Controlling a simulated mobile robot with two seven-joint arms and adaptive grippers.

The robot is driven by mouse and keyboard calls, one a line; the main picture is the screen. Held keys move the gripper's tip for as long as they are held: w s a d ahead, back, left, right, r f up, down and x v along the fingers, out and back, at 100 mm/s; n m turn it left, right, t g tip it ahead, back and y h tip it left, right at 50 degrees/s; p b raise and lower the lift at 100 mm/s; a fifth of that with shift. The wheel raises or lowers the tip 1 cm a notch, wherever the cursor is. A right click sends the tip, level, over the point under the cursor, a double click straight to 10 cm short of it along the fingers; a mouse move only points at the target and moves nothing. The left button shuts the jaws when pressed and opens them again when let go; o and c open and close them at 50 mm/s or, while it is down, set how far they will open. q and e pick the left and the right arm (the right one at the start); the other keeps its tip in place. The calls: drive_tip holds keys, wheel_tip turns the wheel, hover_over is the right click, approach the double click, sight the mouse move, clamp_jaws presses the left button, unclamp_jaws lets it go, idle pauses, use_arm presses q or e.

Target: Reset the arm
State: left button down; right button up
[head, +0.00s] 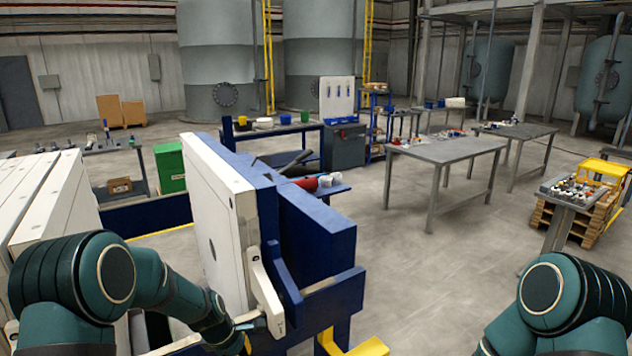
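My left arm (105,275) comes in from the left and bends down toward the filter press. Its far end, around the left gripper (252,325), is low in the view, beside the lower part of a white handle (264,290) on the white press plate (218,215). The fingers are too small and partly hidden to tell whether they are open or touch the handle. My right arm (560,300) is folded at the lower right corner; its gripper is out of the picture.
The blue press head (318,235) stands right of the white plate, with a yellow bracket (350,346) below. More white plates (45,205) stand at the left. Grey tables (447,152) and a pallet with a yellow frame (603,180) are farther right. The floor between is clear.

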use_arm(q)
drive_tip(key=s+d+f+m+b, duration=0.3)
drive_tip(key=s+f+m, duration=0.5)
drive_tip(key=s, duration=0.3)
drive_tip(key=s+d+f+m+h+b, duration=0.1)
drive_tip(key=s+d+f+m+b, duration=0.3)
drive_tip(key=s+f+m, duration=0.4)
drive_tip(key=s+d+f, duration=0.1)
drive_tip(key=s, duration=0.2)
drive_tip(key=shift+d+f, duration=0.25)
drive_tip(key=shift+f, duration=0.15)
use_arm(e)
wheel_tip(320, 180, down, 9)
drive_tip(key=shift+s+a+r, duration=0.15)
drive_tip(key=shift+r, duration=0.05)
use_arm(q)
drive_tip(key=shift+s, duration=0.15)
